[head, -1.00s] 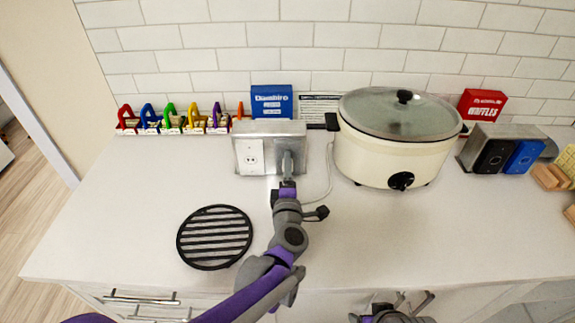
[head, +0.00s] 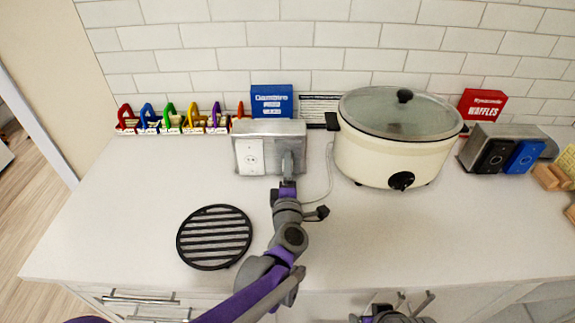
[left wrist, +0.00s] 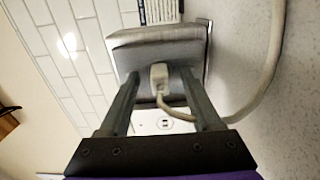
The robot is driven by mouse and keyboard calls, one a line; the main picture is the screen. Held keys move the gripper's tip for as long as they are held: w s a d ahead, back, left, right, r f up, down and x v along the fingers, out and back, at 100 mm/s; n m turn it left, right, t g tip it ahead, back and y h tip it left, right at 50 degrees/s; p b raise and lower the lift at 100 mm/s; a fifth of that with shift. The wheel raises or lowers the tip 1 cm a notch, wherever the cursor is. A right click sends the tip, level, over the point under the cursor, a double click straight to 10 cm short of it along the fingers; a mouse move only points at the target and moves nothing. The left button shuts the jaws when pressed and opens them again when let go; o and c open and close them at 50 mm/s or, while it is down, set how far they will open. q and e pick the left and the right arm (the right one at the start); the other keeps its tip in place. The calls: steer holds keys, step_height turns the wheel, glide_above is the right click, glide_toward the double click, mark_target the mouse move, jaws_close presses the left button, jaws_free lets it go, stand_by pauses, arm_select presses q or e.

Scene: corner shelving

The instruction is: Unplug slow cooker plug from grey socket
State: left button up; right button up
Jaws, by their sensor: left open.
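The grey socket (head: 270,127) is a metallic box on the counter by the tiled wall, with a white outlet plate on its front. The slow cooker (head: 390,150) is cream with a glass lid, to its right. My left gripper (head: 288,160) is at the right part of the socket's front. In the left wrist view the slow cooker plug (left wrist: 159,76) is pale and sits against the grey socket (left wrist: 150,42). My open left fingers (left wrist: 158,90) stand on either side of it with gaps. In the head view my gripper hides the plug. My right gripper (head: 385,312) is partly visible at the bottom edge.
A white cord (head: 330,170) runs between socket and cooker. A black round grate (head: 214,237) lies on the counter front left. Coloured clips (head: 170,120), a blue box (head: 272,101) and a red box (head: 482,105) stand along the wall. The front middle counter is clear.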

arm_select(q)
jaws_close()
stand_by(1.2)
steer(key=shift+s, duration=0.15)
steer(key=shift+s, duration=2.9)
